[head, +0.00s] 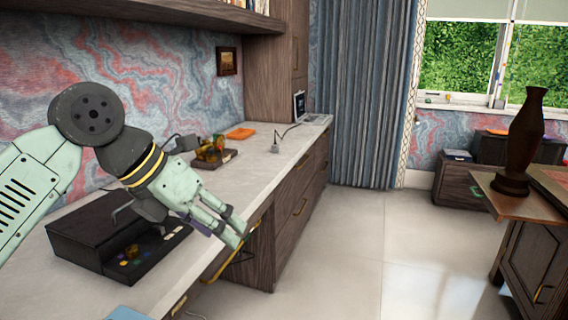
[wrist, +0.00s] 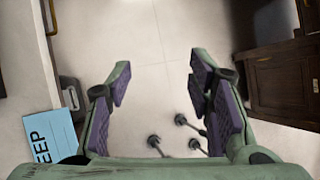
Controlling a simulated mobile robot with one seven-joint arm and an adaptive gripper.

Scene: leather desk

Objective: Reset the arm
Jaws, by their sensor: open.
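My gripper (head: 238,232) hangs at the end of my pale green arm, over the front edge of the long desk (head: 80,285) in the head view. In the wrist view my gripper (wrist: 158,88) points down at the light tiled floor (wrist: 140,50). Its two purple-padded fingers are spread wide apart. Nothing is between them, so it is open and empty.
A black box (head: 80,235) stands on the desk behind my gripper. A blue card (wrist: 50,135) with "EEP" readable lies at lower left in the wrist view. A brown vase (head: 524,140) stands on a table (head: 482,183) at right. The middle floor is clear.

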